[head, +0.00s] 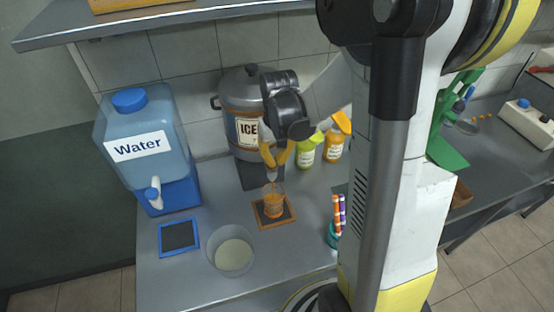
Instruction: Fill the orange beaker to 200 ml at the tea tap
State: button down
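The orange beaker (273,203) stands upright on a brown-framed dark pad (260,218) on the counter. Its orange markings and contents cannot be told apart at this size, so the level is unreadable. Behind it is the grey tea dispenser (240,95), with a label whose readable part says "ICE". My gripper (273,166), with yellow fingers, points down right above the beaker, in front of the dispenser's lower right side. A small pale part shows at the fingertips, probably the tap. The gripper hides most of the tap area, and whether it grips anything is unclear.
A blue water dispenser (128,103) with a white tap stands at left, a blue-framed pad (179,237) before it. A round container (232,252) sits front centre. Green (306,152) and orange (334,145) bottles stand behind right; a teal pen cup (333,234) is near my arm.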

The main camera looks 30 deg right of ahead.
notch_tip(320, 180, up, 12)
jog(key=s+p, duration=0.1)
jog(key=p, duration=0.1)
jog(key=shift+r+p, duration=0.15)
jog(key=shift+p, duration=0.2)
dwell(1.1)
jog(key=s+a+f+n+t+b, duration=0.3)
jog(key=s+a+f+t+b, duration=0.3)
jog(key=s+a+f+b, duration=0.4)
jog(key=a+b, duration=0.3)
jog(key=b, duration=0.3)
jog(key=shift+s+f, duration=0.2)
jog(key=shift+f, duration=0.1)
